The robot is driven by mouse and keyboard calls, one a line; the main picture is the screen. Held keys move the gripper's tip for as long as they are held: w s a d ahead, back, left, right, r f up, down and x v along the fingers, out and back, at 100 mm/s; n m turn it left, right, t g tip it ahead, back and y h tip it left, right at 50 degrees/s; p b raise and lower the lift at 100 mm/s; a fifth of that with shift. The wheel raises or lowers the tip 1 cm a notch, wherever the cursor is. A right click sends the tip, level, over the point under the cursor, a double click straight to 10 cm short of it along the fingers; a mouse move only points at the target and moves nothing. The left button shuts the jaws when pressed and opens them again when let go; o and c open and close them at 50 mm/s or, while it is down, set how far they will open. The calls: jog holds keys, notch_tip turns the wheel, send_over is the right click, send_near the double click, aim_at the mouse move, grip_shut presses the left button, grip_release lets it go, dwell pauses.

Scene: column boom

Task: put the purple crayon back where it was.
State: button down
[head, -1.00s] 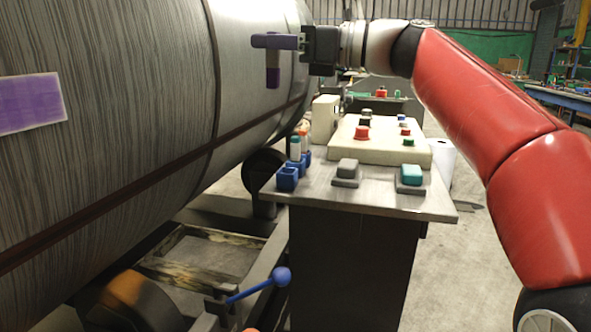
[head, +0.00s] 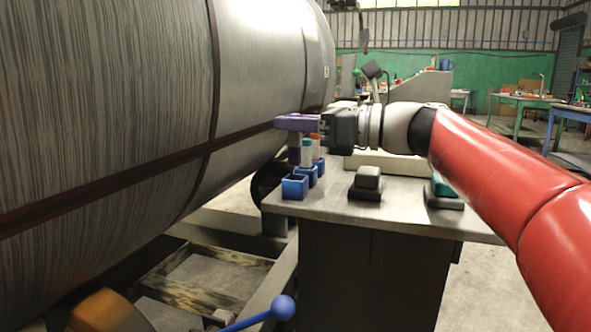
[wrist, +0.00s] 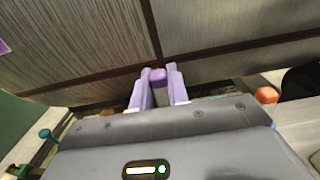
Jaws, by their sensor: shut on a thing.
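My gripper (head: 297,122), with purple fingers, is shut on the purple crayon (head: 294,154) and holds it upright, its lower end hanging down. In the wrist view the crayon's purple end (wrist: 158,74) shows between the two fingers (wrist: 160,92). The nearest blue cup (head: 294,188) is on the table's left corner, below the crayon. No crayon shows in this cup; its inside is barely visible. Two more blue cups (head: 307,174) stand in a row behind it, with a teal-and-white crayon (head: 308,152) and a red-topped one (head: 316,142) above them, partly hidden.
The large grey cylinder (head: 120,110) fills the left, close beside my gripper. Dark button boxes (head: 366,184) stand on the table (head: 340,207) to the right of the cups. A blue ball-ended lever (head: 283,307) is below at the front.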

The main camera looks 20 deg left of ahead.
aim_at(300, 155)
notch_tip(300, 155, down, 5)
jog(key=shift+f+b, duration=0.2)
jog(key=shift+b, duration=0.55)
jog(key=c, duration=1.4)
grip_release()
jog(key=shift+o, duration=0.2)
jog(key=shift+d, duration=0.1)
jog(key=d, duration=0.8)
jog(key=s+d, duration=0.1)
jog(key=d, duration=0.2)
jog(key=shift+d, duration=0.4)
